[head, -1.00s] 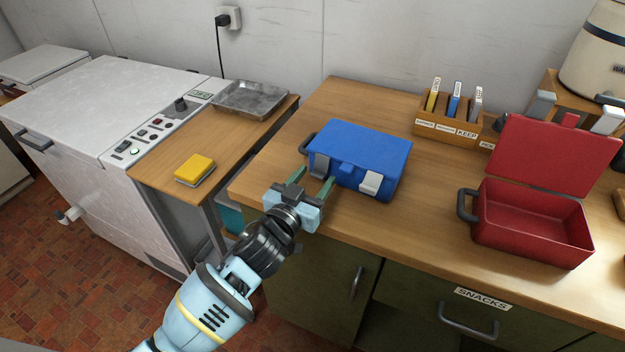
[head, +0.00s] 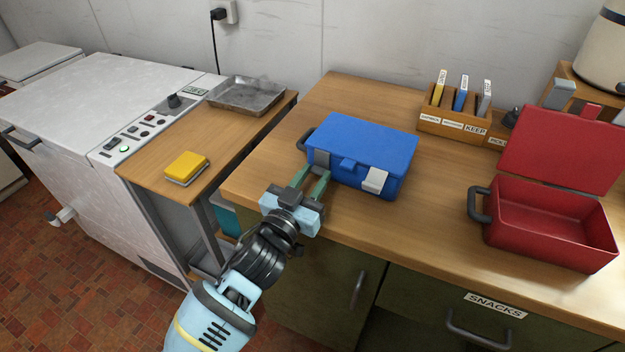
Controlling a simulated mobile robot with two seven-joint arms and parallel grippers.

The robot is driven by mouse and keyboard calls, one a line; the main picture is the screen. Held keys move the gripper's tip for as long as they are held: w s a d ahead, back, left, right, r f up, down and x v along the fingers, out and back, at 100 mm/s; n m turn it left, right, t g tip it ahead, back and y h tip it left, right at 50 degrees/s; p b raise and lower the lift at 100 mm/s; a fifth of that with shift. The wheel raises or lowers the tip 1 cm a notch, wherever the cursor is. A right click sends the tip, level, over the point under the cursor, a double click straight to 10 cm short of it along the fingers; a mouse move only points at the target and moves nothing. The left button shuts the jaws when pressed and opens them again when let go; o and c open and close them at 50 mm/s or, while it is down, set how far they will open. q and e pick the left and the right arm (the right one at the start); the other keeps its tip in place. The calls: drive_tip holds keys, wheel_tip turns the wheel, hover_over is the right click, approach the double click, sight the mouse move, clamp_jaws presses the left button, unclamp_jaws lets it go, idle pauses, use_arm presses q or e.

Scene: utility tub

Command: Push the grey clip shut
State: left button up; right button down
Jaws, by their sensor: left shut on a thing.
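The blue box (head: 365,142) sits on the wooden counter with its lid down. The grey clip (head: 321,159) is at the left of its front side, and a white clip (head: 374,180) is at the right. A blue catch (head: 347,165) lies between them. My left gripper (head: 311,180) is in front of the box, its green fingers drawn together at the grey clip and shut on it. The fingers partly cover the clip's lower end, so how flat it lies is hard to tell. My right gripper is not in view.
An open red box (head: 548,228) stands at the right, its lid up. A wooden rack (head: 452,124) with several cards is behind. A yellow sponge (head: 186,166) and a metal tray (head: 246,95) lie on the left side table. The counter between the boxes is clear.

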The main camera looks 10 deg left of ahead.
use_arm(q)
drive_tip(key=o, duration=1)
drive_tip(key=shift+s+a+f, duration=0.1)
drive_tip(key=shift+s+a, duration=0.1)
drive_tip(key=shift+s, duration=0.2)
drive_tip(key=r+v, duration=0.1)
drive_tip(key=v, duration=0.5)
drive_tip(key=shift+s+a+f, duration=0.2)
drive_tip(key=shift+s+f, duration=0.2)
drive_tip(key=shift+f, duration=0.1)
